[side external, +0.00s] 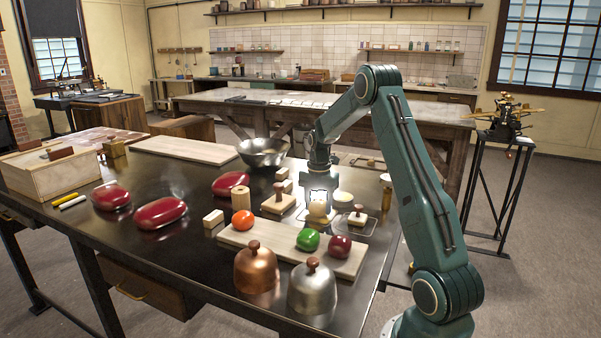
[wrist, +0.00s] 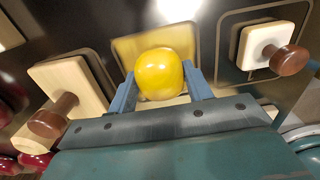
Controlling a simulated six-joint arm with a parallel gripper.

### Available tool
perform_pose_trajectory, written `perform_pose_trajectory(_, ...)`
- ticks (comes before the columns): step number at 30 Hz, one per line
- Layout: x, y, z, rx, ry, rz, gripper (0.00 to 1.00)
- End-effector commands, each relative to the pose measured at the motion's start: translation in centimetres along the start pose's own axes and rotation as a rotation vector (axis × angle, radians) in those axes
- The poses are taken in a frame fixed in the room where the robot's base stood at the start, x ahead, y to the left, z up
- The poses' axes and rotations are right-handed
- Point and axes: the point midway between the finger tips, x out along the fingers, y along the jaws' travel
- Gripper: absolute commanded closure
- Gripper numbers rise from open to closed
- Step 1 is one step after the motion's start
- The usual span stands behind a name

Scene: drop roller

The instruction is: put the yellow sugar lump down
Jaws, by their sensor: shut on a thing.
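The yellow sugar lump (wrist: 158,72) is a rounded, glossy piece between the two blue fingers of my gripper (wrist: 161,82) in the wrist view. The fingers are shut on its sides. A yellowish square (wrist: 127,48) shows beneath and behind the lump; I cannot tell whether the lump touches it. In the side external view my gripper (side external: 318,198) points down low over the right part of the dark table, with the pale yellow lump (side external: 318,210) at its tip. The lump's underside is hidden.
A wooden block with a brown knob (side external: 279,202) stands left of my gripper, and a smaller pale knobbed block (side external: 357,217) stands right. A board (side external: 262,240) with several coloured pieces, a copper dome (side external: 256,268) and a silver dome (side external: 312,288) are in front. A metal bowl (side external: 263,152) is behind.

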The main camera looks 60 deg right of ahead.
Motion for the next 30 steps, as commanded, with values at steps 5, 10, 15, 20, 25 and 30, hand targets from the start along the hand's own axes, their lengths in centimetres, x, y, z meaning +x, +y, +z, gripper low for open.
perform_pose_trajectory(5,0.1,0.0,0.0,0.000,0.000,0.000,0.75)
perform_pose_trajectory(10,0.3,0.0,0.0,0.000,0.000,0.000,0.34)
perform_pose_trajectory(15,0.3,0.0,0.0,0.000,0.000,0.000,0.28)
perform_pose_trajectory(20,0.2,0.0,0.0,0.000,0.000,0.000,0.28)
perform_pose_trajectory(25,-0.3,0.0,0.0,0.000,0.000,0.000,0.28)
perform_pose_trajectory(30,-1.8,0.1,0.1,0.000,-0.002,0.002,0.28)
